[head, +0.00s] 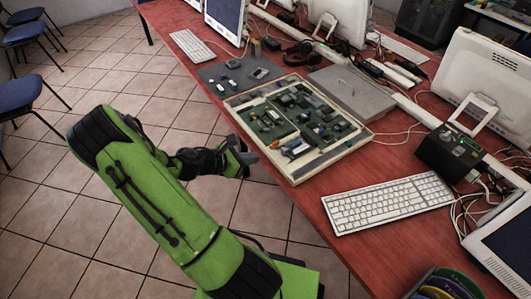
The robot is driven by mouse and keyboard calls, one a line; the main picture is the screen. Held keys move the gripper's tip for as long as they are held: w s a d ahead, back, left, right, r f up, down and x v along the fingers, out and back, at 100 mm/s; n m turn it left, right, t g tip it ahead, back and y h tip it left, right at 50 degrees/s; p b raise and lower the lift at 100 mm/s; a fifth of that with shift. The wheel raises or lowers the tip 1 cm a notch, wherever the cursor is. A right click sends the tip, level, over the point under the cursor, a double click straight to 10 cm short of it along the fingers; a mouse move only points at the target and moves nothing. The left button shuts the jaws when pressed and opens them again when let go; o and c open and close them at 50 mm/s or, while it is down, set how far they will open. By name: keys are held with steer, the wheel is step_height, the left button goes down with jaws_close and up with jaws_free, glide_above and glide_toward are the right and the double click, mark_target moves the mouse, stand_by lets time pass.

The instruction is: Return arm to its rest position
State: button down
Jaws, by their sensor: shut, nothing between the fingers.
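My green arm reaches up from the bottom of the head view and bends at the elbow on the left. My gripper (248,152) is beyond the elbow, at the near-left edge of the red table (300,212). It is shut and holds nothing that I can see. It appears beside the left side of the tray of circuit boards (298,126); I cannot tell the exact gap or whether it is above the tabletop.
A white keyboard (388,203) lies right of the tray. A black box (448,153) with cables stands behind it. Monitors (492,88) line the table. A grey panel (352,92) lies behind the tray. Blue chairs (20,95) stand far left; tiled floor between is clear.

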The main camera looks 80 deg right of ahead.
steer(key=shift+v, duration=1.75)
